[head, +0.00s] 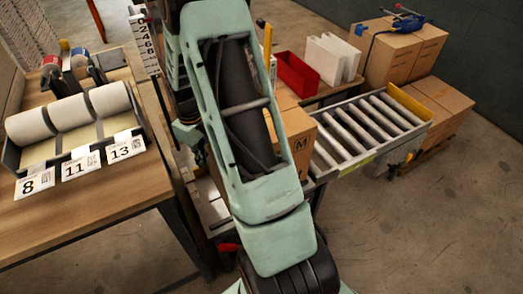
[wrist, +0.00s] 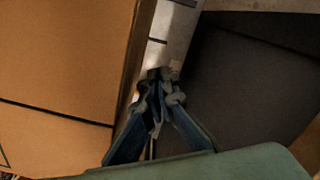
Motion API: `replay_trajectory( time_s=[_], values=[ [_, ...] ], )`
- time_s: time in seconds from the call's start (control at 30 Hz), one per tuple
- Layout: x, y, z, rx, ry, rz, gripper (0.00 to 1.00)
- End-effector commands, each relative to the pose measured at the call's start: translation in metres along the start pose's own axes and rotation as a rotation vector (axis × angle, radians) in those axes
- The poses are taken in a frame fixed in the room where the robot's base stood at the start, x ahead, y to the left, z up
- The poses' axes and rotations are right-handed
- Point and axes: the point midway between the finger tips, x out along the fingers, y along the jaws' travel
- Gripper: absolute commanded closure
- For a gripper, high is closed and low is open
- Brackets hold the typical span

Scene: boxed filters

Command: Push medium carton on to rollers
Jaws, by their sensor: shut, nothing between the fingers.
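The medium carton (head: 299,150), brown with a black M on its side, stands at the near end of the rollers (head: 366,126), partly hidden behind my arm in the head view. In the wrist view the carton (wrist: 55,75) fills the left side, with a dark line across its face. My gripper (wrist: 162,82) is shut and empty, its fingertips together beside the carton's right edge. I cannot tell whether they touch it. The gripper is not clearly seen in the head view.
A wooden table (head: 110,205) with white filter rolls (head: 65,115) and number cards stands left. A red bin (head: 297,74) and white bins (head: 331,59) sit behind the rollers. More cartons (head: 395,52) are stacked at the back. The rollers' visible stretch is empty.

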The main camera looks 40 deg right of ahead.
Motion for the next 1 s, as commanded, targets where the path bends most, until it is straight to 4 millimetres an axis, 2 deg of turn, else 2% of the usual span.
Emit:
replay_trajectory(
  time_s=[0.27, 0.7, 1.0],
  values=[
    [0.0, 0.001, 0.001, 0.001, 0.0, 0.0, 1.0],
    [0.0, 0.037, 0.021, 0.004, 0.0, 0.001, 1.0],
    [0.0, 0.044, 0.026, 0.001, 0.0, 0.0, 1.0]
  ],
)
